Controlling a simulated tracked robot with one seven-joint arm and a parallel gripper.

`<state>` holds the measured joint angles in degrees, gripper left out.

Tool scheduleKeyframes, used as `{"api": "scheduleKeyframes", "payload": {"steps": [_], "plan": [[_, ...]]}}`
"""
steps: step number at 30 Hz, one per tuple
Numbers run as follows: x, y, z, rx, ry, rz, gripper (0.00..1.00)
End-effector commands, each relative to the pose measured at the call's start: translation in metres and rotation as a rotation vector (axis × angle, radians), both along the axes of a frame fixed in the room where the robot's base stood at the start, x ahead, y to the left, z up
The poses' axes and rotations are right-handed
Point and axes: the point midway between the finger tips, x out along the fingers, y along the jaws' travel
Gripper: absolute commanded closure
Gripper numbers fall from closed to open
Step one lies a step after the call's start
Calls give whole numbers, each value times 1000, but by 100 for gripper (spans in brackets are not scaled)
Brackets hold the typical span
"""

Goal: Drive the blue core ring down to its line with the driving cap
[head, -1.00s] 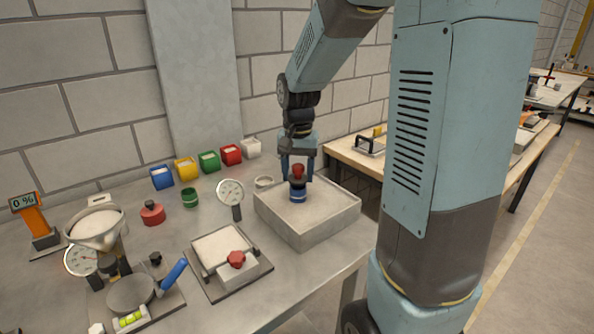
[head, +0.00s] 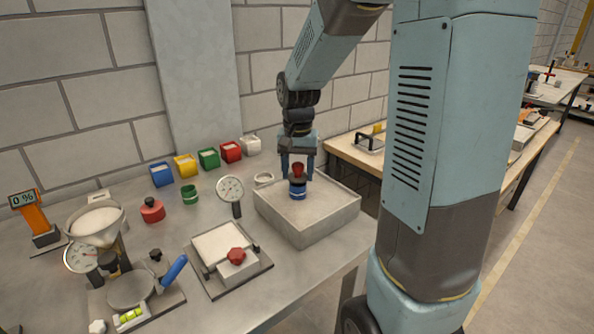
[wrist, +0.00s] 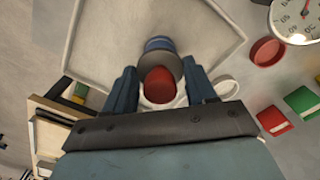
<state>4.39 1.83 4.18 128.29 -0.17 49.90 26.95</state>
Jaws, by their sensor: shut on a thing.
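The driving cap (head: 298,171), with a red knob and a grey lower part, stands upright over the sand-filled box (head: 330,235). The blue core ring (head: 298,192) is directly under the cap, at the sand surface. My gripper (head: 298,176) points down with its fingers on either side of the red knob, shut on the cap. In the wrist view the red knob (wrist: 159,86) lies between the fingers, and the ring (wrist: 160,43) shows as a blue band past the grey part. The ring's line and how deep the ring sits cannot be made out.
A dial gauge (head: 231,189) stands close to the box's left side, and a white ring (head: 264,179) lies behind it. Coloured bins line the wall.

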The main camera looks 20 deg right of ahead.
Motion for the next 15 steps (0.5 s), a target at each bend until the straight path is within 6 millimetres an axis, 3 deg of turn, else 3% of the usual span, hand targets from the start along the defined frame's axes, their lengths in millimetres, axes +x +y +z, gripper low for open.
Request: {"api": "scheduleKeyframes", "payload": {"steps": [15], "plan": [[0,0,-5,0,1,1,71]]}}
